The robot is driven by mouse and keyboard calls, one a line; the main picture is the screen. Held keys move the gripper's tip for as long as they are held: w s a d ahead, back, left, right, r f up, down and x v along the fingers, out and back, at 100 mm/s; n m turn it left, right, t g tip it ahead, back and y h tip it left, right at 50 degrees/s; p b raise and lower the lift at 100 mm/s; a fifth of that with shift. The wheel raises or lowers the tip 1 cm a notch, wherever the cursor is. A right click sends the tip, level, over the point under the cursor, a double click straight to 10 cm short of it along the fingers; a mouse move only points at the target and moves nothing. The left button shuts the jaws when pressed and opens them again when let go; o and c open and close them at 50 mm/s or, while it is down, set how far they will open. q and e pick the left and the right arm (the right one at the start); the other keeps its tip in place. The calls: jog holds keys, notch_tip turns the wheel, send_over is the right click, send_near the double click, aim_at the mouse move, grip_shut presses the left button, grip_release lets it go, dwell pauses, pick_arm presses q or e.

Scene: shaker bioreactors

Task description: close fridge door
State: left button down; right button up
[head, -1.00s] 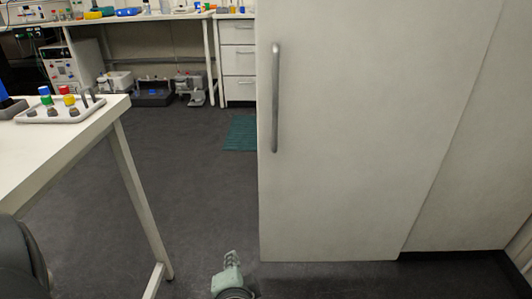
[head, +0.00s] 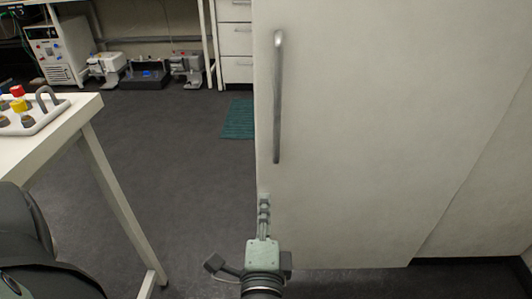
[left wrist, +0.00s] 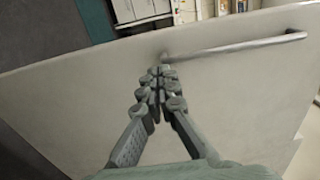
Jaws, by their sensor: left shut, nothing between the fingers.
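The fridge door (head: 350,150) is a large pale panel filling the right half of the head view. Its metal vertical handle (head: 278,95) is near its left edge. A slanted line at right separates it from another pale surface; how far the door stands open is unclear. My left gripper (head: 263,205) is shut and empty, in front of the door's lower left edge, below the handle. In the left wrist view, the fingertips (left wrist: 160,78) point at the door face (left wrist: 235,85) near the handle's end; contact cannot be told. My right gripper is not in view.
A white table (head: 85,115) with a rack of colored-cap bottles (head: 30,115) stands at left. A teal mat (head: 239,118) lies on the dark floor beyond the door edge. Drawers (head: 236,45) and lab devices stand at the back. Floor between table and door is clear.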

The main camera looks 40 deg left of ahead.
pick_arm(q)
jog(key=p, duration=0.3)
send_near(266, 152)
jog(key=x, duration=0.5)
jog(key=shift+w+a, duration=0.1)
jog(key=shift+w, duration=0.1)
jog(key=shift+w+a, duration=0.4)
jog(key=shift+w, duration=0.2)
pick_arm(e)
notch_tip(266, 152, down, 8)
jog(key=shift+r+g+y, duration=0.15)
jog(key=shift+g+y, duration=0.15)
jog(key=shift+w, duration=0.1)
